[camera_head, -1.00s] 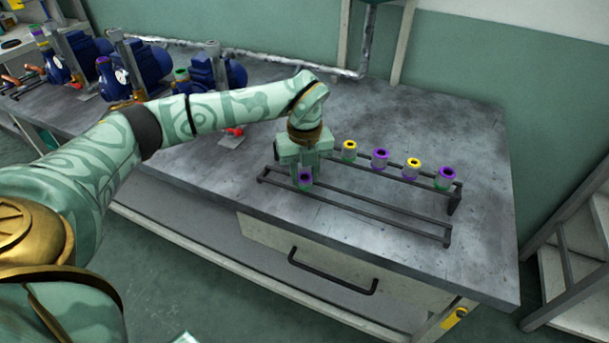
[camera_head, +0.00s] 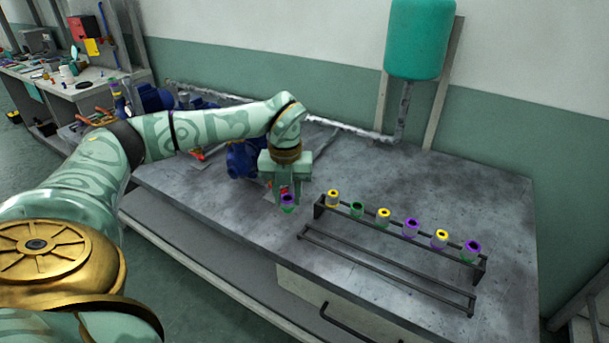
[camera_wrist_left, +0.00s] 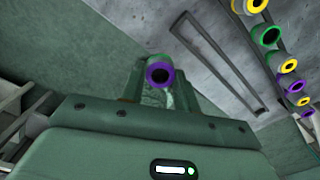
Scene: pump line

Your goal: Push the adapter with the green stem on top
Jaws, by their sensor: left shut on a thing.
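My left gripper (camera_head: 287,192) is shut on an adapter (camera_head: 288,201) with a purple ring and a green part. It holds this adapter just left of the rack; I cannot tell its height above the bench. In the left wrist view the held adapter (camera_wrist_left: 160,72) shows its purple ring facing the camera, between the fingers. An adapter with a green ring (camera_head: 357,209) stands in the rack, second from the left; it also shows in the wrist view (camera_wrist_left: 268,35). My right gripper is not in view.
The black rack (camera_head: 390,234) holds several more adapters with yellow or purple rings; its front rail looks empty. A blue pump (camera_head: 241,160) and a red-handled part stand behind and left of my gripper. The grey bench (camera_head: 500,215) is clear at the right.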

